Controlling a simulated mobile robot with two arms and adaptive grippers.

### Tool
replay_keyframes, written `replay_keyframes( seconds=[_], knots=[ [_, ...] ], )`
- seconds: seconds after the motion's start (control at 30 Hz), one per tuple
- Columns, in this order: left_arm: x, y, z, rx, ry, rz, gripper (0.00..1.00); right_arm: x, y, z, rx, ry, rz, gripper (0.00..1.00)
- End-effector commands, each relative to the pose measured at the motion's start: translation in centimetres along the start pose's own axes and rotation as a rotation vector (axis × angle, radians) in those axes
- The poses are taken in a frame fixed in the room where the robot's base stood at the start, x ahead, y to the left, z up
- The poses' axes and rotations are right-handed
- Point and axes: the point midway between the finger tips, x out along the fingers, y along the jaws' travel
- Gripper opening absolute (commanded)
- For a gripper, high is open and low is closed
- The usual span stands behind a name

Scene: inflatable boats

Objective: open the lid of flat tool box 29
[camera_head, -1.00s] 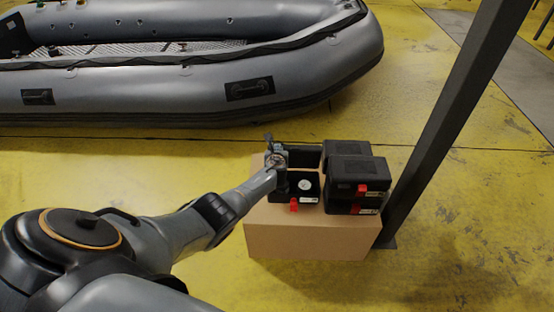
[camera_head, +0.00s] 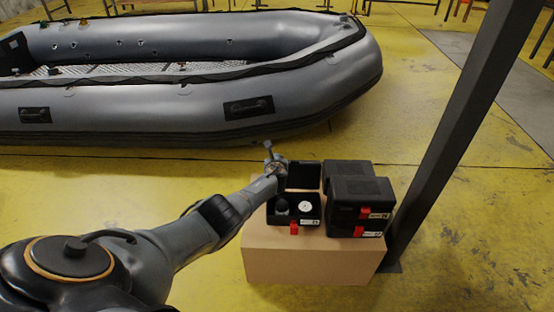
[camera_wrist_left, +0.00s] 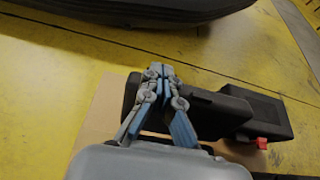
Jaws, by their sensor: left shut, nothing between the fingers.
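A flat black tool box (camera_head: 307,222) with a red latch (camera_head: 294,229) stands on the left of a cardboard box. Its lid (camera_head: 304,175) stands raised at the back, and a round white gauge (camera_head: 305,206) shows inside. Its number is too small to read. My left gripper (camera_head: 274,162) is at the left of the raised lid, above the box's back left corner. In the left wrist view its grey and blue fingers (camera_wrist_left: 160,72) are together with nothing between them. Whether they touch the lid I cannot tell. My right gripper is not in view.
More black cases (camera_head: 362,189) with red latches stand close on the right, two of them stacked. The cardboard box (camera_head: 308,262) carries them all. A dark slanted post (camera_head: 440,140) rises just right of it. A grey inflatable boat (camera_head: 190,110) lies behind, with yellow floor between.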

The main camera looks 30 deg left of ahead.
Motion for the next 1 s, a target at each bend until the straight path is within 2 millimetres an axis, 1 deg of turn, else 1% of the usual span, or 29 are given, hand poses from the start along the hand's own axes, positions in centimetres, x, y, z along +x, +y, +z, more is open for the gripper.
replay_keyframes(
  seconds=[0.27,0.47,0.63,0.83,1.0],
  knots=[
    [0.0,0.0,0.0,-0.001,-0.001,0.0,0.0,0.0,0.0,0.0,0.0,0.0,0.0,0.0],
    [-0.6,-0.4,-0.2,-0.003,-0.001,-0.004,0.0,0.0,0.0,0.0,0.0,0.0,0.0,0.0],
    [-1.6,-0.6,-0.3,-0.006,-0.002,-0.006,0.0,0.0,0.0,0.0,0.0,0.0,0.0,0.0],
    [-3.1,0.0,-0.1,-0.003,-0.001,-0.002,0.0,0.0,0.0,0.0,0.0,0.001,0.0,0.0],
    [-4.9,0.0,0.0,0.001,-0.004,0.0,0.0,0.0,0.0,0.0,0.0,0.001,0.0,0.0]
  ],
)
